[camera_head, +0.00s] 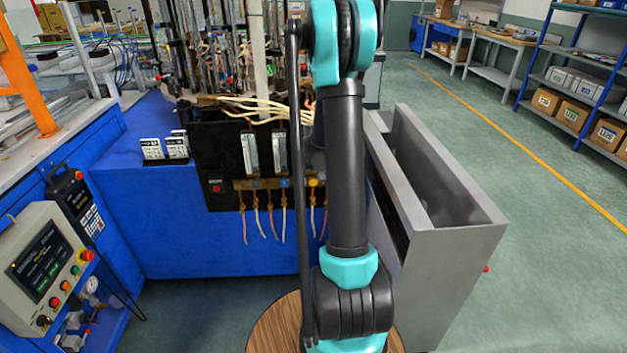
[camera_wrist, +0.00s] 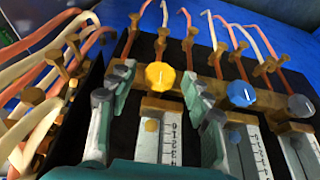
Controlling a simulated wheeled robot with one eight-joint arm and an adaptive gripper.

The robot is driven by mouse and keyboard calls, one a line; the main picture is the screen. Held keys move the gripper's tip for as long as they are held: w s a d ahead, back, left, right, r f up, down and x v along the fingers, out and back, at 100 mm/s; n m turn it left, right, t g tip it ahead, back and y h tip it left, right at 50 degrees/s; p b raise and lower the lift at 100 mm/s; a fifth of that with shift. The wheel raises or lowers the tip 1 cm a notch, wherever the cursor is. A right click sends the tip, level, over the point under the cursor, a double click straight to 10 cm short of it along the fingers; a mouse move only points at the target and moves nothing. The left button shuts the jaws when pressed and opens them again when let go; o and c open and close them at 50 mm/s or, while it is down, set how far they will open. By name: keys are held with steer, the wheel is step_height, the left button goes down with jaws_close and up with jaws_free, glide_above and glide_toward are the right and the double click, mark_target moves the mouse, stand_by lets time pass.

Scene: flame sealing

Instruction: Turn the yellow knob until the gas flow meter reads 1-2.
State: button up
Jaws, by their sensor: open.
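The yellow knob (camera_wrist: 160,75) is in the wrist view, at the top of a white-scaled flow meter (camera_wrist: 160,150). It also shows in the head view (camera_head: 312,182), beside my arm. A thin pale mark shows on its face. My gripper (camera_wrist: 157,76) is open, with one greenish finger on each side of the knob; I cannot tell whether they touch it. The scale digits appear upside down in the wrist view, and I cannot make out the reading. My gripper cannot be made out in the head view.
A blue knob (camera_wrist: 240,93) and a grey knob (camera_wrist: 300,105) sit to the right on similar meters. Pale hoses (camera_wrist: 45,75) crowd the left. Brass fittings line the rail behind. A grey open metal box (camera_head: 450,255) stands right of my arm.

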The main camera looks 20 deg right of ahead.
steer(key=shift+c, duration=0.5)
steer(key=c, duration=1)
steer(key=shift+c, duration=0.2)
steer(key=shift+a, duration=0.1)
